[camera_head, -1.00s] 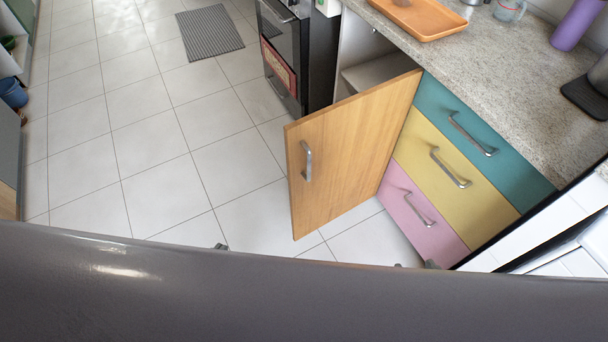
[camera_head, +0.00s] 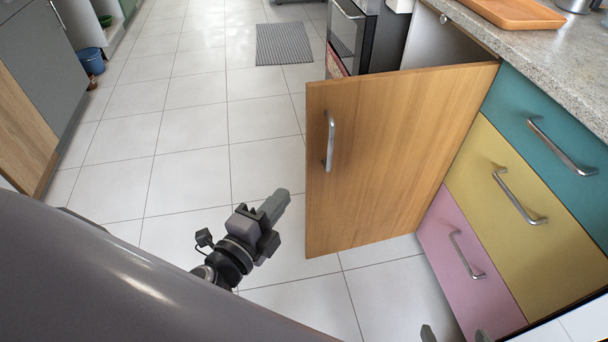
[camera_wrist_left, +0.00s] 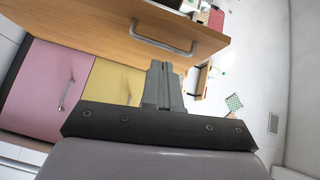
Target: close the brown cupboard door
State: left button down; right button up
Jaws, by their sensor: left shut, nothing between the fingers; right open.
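The brown cupboard door (camera_head: 400,150) stands open, swung out from the counter front beside the coloured drawers. Its metal handle (camera_head: 330,141) is near its left, free edge. My left gripper (camera_head: 275,205) is shut and empty, to the left of the door's lower part, with a strip of floor showing between them in the head view. In the left wrist view its shut fingers (camera_wrist_left: 161,72) point towards the door (camera_wrist_left: 100,30), just below the handle (camera_wrist_left: 160,38); I cannot tell whether they touch. Two tips of my right gripper (camera_head: 455,334) show apart at the bottom edge.
Teal (camera_head: 550,140), yellow (camera_head: 530,215) and pink (camera_head: 455,260) drawers with bar handles are right of the door. The counter (camera_head: 520,52) holds an orange tray (camera_head: 513,12). A dark oven (camera_head: 350,40) stands behind. Tiled floor (camera_head: 190,130) is free at left.

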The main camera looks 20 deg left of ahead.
pick_arm(q)
jog(key=m+b, duration=0.1)
jog(key=m, duration=0.1)
jog(key=p, duration=0.2)
send_near(313, 143)
jog(key=w+d, duration=0.2)
jog(key=d, duration=0.1)
jog(key=w, duration=0.1)
jog(key=w+a, duration=0.1)
jog(key=w, duration=0.1)
jog(key=shift+a+f+t, duration=0.25)
jog(key=shift+a+t, duration=0.05)
jog(key=shift+w+a, duration=0.3)
jog(key=shift+w, duration=0.1)
